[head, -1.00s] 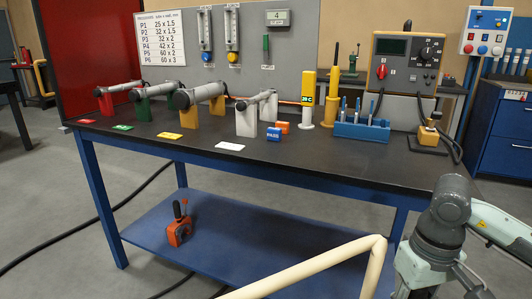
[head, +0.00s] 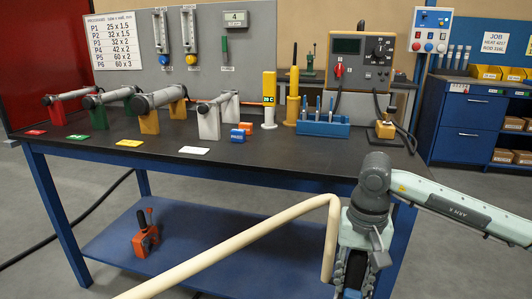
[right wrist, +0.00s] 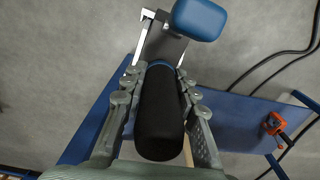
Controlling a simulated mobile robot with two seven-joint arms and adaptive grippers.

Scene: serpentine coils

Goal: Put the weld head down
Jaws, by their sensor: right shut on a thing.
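My right gripper (head: 355,282) is at the lower right of the head view, in front of the bench's right end. In the right wrist view, my right gripper (right wrist: 160,105) is shut on a black cylindrical handle (right wrist: 160,120) with a blue ring at its far end. A dark plate with bright metal parts and a blue rounded block (right wrist: 198,18) show beyond the ring. This looks like the weld head, but I cannot tell whether all those parts belong to it. In the head view the held thing is mostly hidden by the gripper. My left gripper is not in view.
The dark bench top (head: 290,160) has clear room along its front. Tubes on coloured supports stand at its left. A blue tool rack (head: 322,124), control box (head: 360,60) and yellow block on a base (head: 385,128) stand right. A cream bent tube (head: 250,240) crosses the foreground.

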